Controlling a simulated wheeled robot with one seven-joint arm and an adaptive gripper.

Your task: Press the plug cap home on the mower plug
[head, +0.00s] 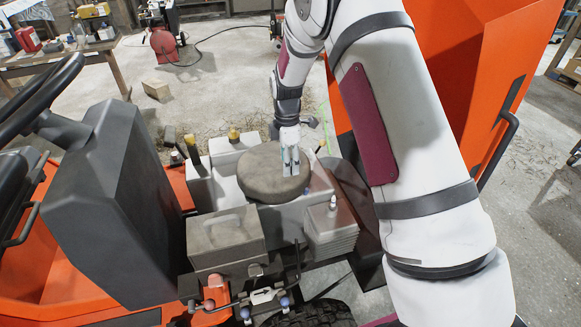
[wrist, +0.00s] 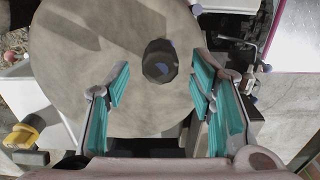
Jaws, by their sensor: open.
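My gripper (head: 290,167) is open, pointing down over the round grey-brown cover (head: 256,178) of the mower engine. In the wrist view its teal-padded fingers (wrist: 160,88) stand wide apart with nothing between the pads. A small dark round piece (wrist: 160,60) shows on the cover, just beyond the fingertips and midway between them. I cannot tell for sure whether it is the plug cap; my gripper seems to hide it in the head view. A small white upright piece with a bluish tip, apparently the plug (head: 333,203), stands on the finned grey block (head: 331,226), right of the cover.
A boxy grey housing (head: 226,238) stands in front of the cover. The dark steering column (head: 112,200) is at left, and an orange panel (head: 440,60) rises at right. A workbench (head: 60,60) is far back left.

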